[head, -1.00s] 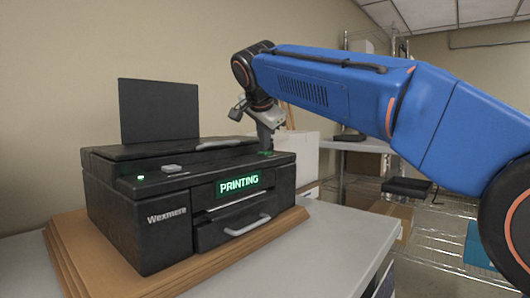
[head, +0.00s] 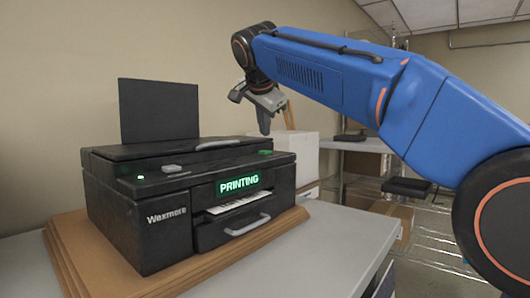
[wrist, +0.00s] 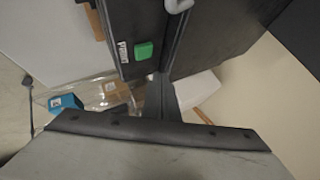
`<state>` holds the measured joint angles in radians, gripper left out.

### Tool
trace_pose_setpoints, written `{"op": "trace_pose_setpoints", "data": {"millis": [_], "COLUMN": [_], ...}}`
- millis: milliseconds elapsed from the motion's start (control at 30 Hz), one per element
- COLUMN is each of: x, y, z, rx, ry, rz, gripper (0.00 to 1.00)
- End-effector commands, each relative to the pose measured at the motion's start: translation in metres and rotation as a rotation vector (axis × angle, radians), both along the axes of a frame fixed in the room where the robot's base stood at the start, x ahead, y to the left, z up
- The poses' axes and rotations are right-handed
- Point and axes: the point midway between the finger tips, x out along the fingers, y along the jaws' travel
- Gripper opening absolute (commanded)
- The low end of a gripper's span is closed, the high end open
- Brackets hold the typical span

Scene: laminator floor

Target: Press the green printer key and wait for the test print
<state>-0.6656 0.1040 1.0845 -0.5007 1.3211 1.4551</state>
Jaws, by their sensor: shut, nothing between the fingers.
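The black printer (head: 150,230) stands on a wooden board, and its display (head: 238,184) reads "PRINTING" in green. A sheet of white paper (head: 238,203) shows in the slot below the display. The green key (head: 265,152) is on the right end of the printer's top; in the wrist view the green key (wrist: 144,51) is in plain sight beside a small label. My gripper (head: 265,132) is shut and empty, pointing down above the key's end of the printer, apart from the key.
The wooden board (head: 75,262) lies on a grey table (head: 320,245). A white box (head: 300,152) stands behind the printer. Wire shelving (head: 435,225) with a black item (head: 407,187) is at right. A small green light (head: 140,177) glows at the printer's left.

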Motion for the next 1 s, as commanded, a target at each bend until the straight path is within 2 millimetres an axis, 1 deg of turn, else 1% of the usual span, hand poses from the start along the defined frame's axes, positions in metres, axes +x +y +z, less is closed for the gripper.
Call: {"op": "trace_pose_setpoints", "data": {"millis": [133, 300, 1000], "x": [0.001, 0.0, -0.001], "y": [0.0, 0.0, -0.002], "z": [0.013, 0.022, 0.023], "rx": [0.001, 0.0, -0.003], "ry": [-0.001, 0.0, 0.002], "rz": [0.0, 0.0, 0.002], "gripper": [0.0, 0.0, 0.0]}}
